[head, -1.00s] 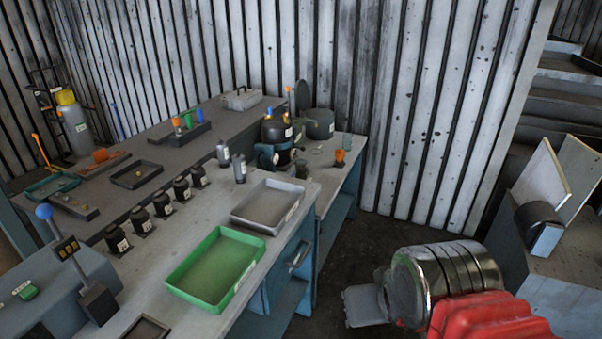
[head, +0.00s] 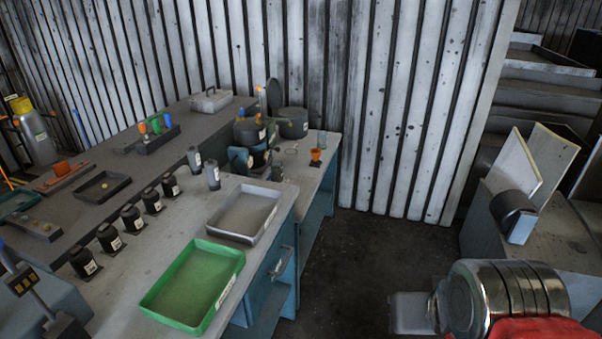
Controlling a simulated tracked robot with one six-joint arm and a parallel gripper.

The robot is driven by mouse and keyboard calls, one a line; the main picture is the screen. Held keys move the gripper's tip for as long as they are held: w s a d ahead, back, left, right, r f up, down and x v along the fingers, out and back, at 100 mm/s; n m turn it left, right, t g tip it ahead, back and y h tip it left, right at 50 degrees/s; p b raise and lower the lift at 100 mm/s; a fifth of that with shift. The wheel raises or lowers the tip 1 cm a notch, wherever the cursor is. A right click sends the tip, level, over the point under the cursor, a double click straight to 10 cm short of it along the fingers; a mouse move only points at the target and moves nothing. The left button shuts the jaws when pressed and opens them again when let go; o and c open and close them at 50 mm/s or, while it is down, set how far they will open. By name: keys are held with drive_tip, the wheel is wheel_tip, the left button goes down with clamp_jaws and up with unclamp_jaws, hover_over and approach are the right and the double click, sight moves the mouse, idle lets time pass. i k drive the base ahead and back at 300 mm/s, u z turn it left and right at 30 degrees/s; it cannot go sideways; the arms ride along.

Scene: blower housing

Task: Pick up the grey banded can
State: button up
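Two slim grey cans with pale labels stand upright close together on the bench (head: 185,236): one grey can (head: 195,158) a little behind, the other grey can (head: 213,176) nearer the grey tray. At this size I cannot tell which one is banded. My arm shows at the lower right as a shiny metal cylinder and a red link, well to the right of the bench and far from the cans. A pale grey block, possibly part of my gripper (head: 409,312), sits beside the cylinder. Its fingers cannot be made out, and nothing is seen held.
A row of several black labelled jars (head: 131,217) stands left of the cans. A grey tray (head: 244,238) and green tray (head: 160,321) lie in front. A dark pot (head: 292,123) and an orange cup (head: 316,157) stand behind. Open floor (head: 365,255) lies right of the bench.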

sight(277, 167)
drive_tip(key=z, duration=0.9)
drive_tip(key=i, duration=2.5)
drive_tip(key=u, duration=1.3)
